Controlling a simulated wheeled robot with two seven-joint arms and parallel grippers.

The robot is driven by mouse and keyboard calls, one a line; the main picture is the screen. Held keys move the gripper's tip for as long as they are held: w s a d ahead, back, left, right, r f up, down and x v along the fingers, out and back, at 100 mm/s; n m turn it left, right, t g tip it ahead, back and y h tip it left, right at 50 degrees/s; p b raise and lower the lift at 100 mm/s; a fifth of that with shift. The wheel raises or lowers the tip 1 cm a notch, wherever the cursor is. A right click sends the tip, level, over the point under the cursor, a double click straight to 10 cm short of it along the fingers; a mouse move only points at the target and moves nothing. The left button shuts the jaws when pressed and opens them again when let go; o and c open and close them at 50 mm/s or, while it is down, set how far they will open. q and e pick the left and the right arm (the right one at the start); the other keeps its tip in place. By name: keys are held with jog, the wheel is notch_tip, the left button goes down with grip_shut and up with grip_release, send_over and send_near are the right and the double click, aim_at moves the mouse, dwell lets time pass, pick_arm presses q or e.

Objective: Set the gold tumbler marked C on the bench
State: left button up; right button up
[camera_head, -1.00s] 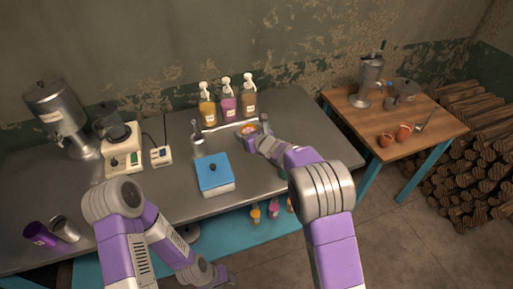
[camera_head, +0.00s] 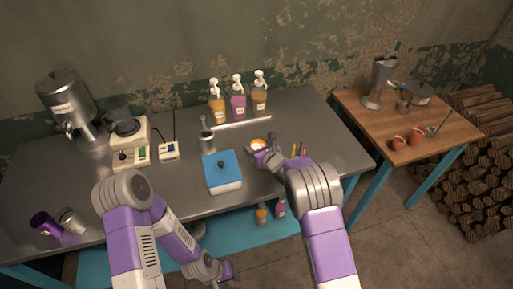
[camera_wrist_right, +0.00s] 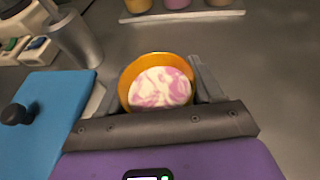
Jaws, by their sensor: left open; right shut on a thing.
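The gold tumbler (camera_wrist_right: 126,80) is between the fingers of my right gripper (camera_wrist_right: 160,88) in the right wrist view, with pink and white swirled contents inside. In the head view the tumbler (camera_head: 259,142) is small, over the bench (camera_head: 305,112) right of the blue-lidded box, at my right gripper (camera_head: 262,152). My right gripper is shut on it. No C mark shows, and I cannot tell whether its base touches the bench. My left gripper (camera_head: 229,272) is open and empty, low in front of the bench's front edge.
A blue-lidded box (camera_head: 223,172) and a metal cup with utensils (camera_head: 208,140) stand left of the tumbler. Pump bottles (camera_head: 238,103) stand on a strip behind. Coloured sticks (camera_head: 298,150) show beside my right arm.

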jog(key=o, duration=1.3)
jog(key=shift+o, duration=0.2)
jog(key=shift+s+d+r, duration=0.1)
jog(key=shift+s+r, duration=0.05)
jog(key=shift+s, duration=0.05)
jog(key=v, duration=1.1)
jog(key=shift+s, duration=0.25)
